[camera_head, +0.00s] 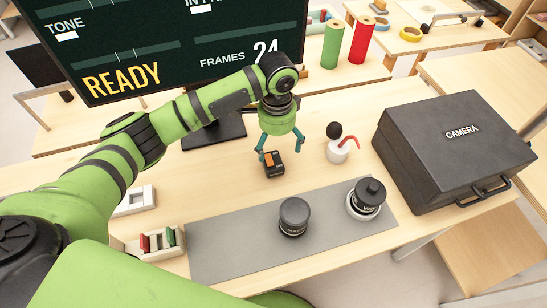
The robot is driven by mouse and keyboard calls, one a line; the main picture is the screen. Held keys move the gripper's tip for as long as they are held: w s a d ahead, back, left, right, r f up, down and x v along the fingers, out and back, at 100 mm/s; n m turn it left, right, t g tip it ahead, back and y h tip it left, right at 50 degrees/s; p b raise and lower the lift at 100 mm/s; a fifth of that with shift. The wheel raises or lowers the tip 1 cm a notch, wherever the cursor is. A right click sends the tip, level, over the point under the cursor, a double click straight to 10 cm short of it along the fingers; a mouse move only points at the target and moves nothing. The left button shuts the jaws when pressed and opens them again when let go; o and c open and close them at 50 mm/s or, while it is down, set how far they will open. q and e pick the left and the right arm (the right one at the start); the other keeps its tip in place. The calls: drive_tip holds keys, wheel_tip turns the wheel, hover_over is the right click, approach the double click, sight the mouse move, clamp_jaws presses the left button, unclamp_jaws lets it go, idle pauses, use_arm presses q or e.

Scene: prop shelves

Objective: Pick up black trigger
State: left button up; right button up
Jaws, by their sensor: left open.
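The black trigger (274,170) is a small black block with orange markings. It sits on the wooden table, behind the grey mat. My left gripper (280,151) comes down over it from behind, with its teal fingers spread. One fingertip is close to the trigger's left side, and the other is to its upper right. Whether either finger touches it I cannot tell. My right gripper is out of view.
A large black camera case (440,128) fills the right. A rack (150,243) stands left.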

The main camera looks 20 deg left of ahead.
sight(274, 160)
use_arm(q)
drive_tip(key=f, duration=0.1)
drive_tip(key=f+p, duration=0.1)
drive_tip(key=shift+s+a+f, duration=0.1)
drive_tip(key=shift+s+f, duration=0.25)
drive_tip(key=shift+s, duration=0.05)
wheel_tip(274, 160, down, 4)
drive_tip(key=shift+s+a+r+p, duration=0.1)
drive_tip(key=shift+s+r+p, duration=0.1)
drive_tip(key=shift+p, duration=0.35)
drive_tip(key=shift+w+f, duration=0.15)
drive_tip(key=shift+f, duration=0.15)
drive_tip(key=c, duration=1.4)
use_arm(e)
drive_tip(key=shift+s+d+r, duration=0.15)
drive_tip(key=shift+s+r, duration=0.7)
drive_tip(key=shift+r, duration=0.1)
